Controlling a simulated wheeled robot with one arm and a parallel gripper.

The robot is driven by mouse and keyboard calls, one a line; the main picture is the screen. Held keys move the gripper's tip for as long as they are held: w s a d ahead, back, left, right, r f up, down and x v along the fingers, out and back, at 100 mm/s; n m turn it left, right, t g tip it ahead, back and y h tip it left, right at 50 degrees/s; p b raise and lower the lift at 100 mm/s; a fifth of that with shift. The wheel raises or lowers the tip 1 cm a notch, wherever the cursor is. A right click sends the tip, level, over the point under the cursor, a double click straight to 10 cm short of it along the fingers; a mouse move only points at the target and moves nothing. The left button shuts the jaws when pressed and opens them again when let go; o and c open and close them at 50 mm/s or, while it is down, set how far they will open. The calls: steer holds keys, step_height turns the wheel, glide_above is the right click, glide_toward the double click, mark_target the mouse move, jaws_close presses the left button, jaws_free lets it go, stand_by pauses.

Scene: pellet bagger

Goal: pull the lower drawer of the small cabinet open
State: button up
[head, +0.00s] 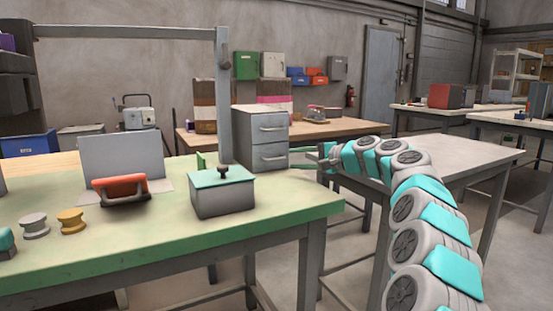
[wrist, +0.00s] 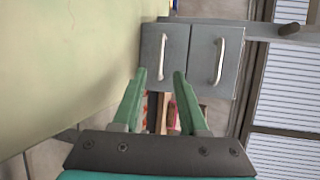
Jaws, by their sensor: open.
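The small grey cabinet (head: 247,125) stands at the far right end of the green-topped bench. It has two drawers, an upper drawer (head: 271,137) and a lower drawer (head: 265,165), each with a pale bar handle; both look shut. My gripper (head: 303,158) reaches in from the right, in front of the cabinet. In the wrist view the cabinet appears turned sideways, with the lower drawer (wrist: 176,58) on the left, nearest the bench. My gripper (wrist: 160,77) is open and empty. The lower drawer's handle (wrist: 162,57) lies between the fingertips in the picture, slightly beyond them.
The green bench (head: 270,212) carries a grey box with a teal lid (head: 222,192), a red-handled tool (head: 120,187) and spools. A grey post (head: 223,95) rises beside the cabinet. A grey table (head: 440,160) stands to the right.

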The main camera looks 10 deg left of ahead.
mark_target(279, 159)
steer(key=shift+p+x, duration=0.45)
steer(key=shift+x, duration=2.85)
steer(key=shift+c, duration=0.3)
jaws_close()
